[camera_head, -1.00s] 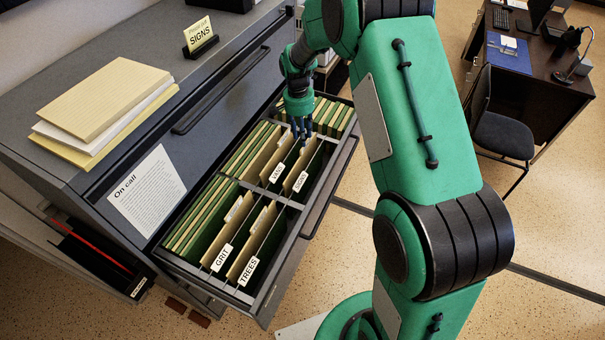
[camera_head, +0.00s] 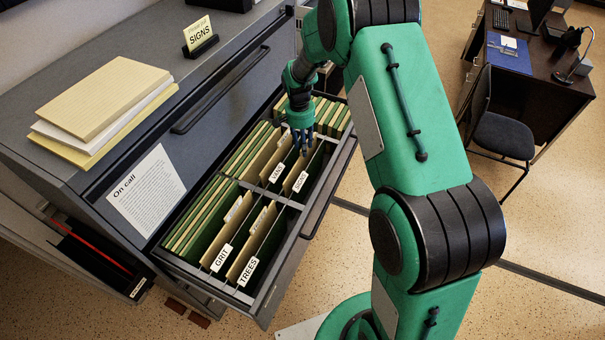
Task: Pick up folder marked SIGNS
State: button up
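A card reading "SIGNS" (camera_head: 200,35) stands in a black holder on the cabinet top. Below it, the open drawer (camera_head: 318,218) holds upright tan folders with white tabs. In the rear section are two labelled folders; the right one's tab (camera_head: 300,182) seems to read SIGNS, and the left one's tab (camera_head: 277,172) is too small to read surely. My gripper (camera_head: 303,148) points down at the top edges of these two folders, behind their tabs. Its fingers partly hide the folder edges, so I cannot tell whether they touch or straddle one.
Folders marked GRIT (camera_head: 221,257) and TREES (camera_head: 248,271) stand in the front section. Green hanging files line the drawer's left side. Drawer walls and a crossbar surround the folders. A paper stack (camera_head: 105,100) lies on the cabinet. A chair (camera_head: 500,135) and desk stand at right.

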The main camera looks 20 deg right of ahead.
jog(key=shift+f, duration=0.65)
grip_shut()
